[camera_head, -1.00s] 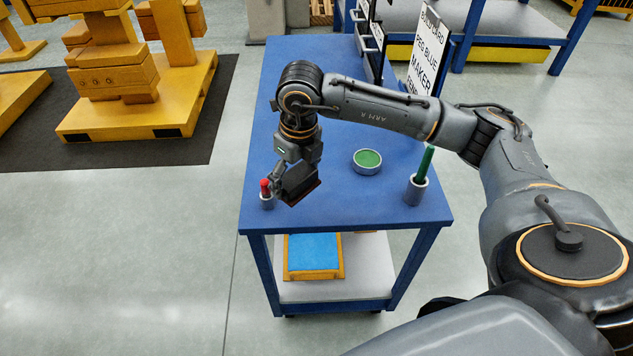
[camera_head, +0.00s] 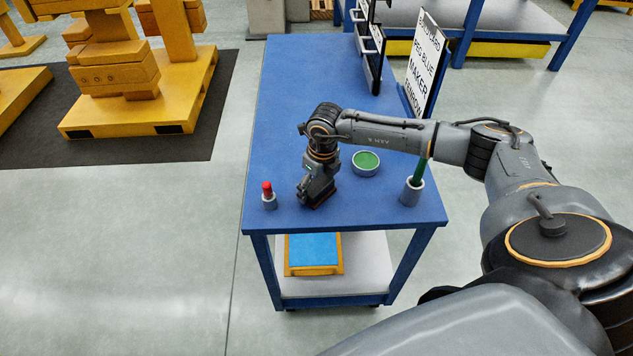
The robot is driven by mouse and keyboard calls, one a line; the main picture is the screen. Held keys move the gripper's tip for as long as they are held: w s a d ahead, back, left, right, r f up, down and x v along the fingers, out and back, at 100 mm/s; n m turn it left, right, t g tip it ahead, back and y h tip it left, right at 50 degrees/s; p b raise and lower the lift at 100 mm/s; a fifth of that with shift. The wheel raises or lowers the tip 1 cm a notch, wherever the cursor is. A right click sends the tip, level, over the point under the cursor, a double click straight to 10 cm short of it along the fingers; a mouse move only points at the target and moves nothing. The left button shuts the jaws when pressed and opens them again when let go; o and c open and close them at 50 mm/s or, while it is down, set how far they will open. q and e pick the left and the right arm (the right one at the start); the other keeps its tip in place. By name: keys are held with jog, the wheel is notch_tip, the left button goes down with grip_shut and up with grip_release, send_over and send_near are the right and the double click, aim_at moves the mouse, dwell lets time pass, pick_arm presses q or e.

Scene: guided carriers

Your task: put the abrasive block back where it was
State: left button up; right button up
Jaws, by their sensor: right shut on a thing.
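My right gripper (camera_head: 310,190) is above the front part of the blue cart top, between a small grey cup with a red object and a round green-topped dish. It is shut on the abrasive block (camera_head: 322,197), a small dark block seen low at the gripper. The block is at or just above the cart top; I cannot tell whether it touches. The gripper hides part of it. My left gripper is not in view.
The blue cart top (camera_head: 290,90) is clear behind the gripper. The red object's cup (camera_head: 269,202) is at left, the green dish (camera_head: 366,163) at right, and a cup holding a green stick (camera_head: 412,192) farther right. A lettered sign (camera_head: 425,62) stands at the back right.

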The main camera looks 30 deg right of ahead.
aim_at(321, 187)
jog(key=shift+f, duration=0.2)
jog(key=o, duration=1)
jog(key=shift+c, duration=0.2)
jog(key=shift+r, duration=0.1)
jog(key=shift+r, duration=0.15)
notch_tip(321, 187, up, 12)
jog(key=s+b, duration=0.1)
jog(key=b, duration=0.1)
jog(key=shift+s+d+b, duration=0.15)
jog(key=shift+s+b, duration=0.1)
jog(key=shift+b, duration=0.1)
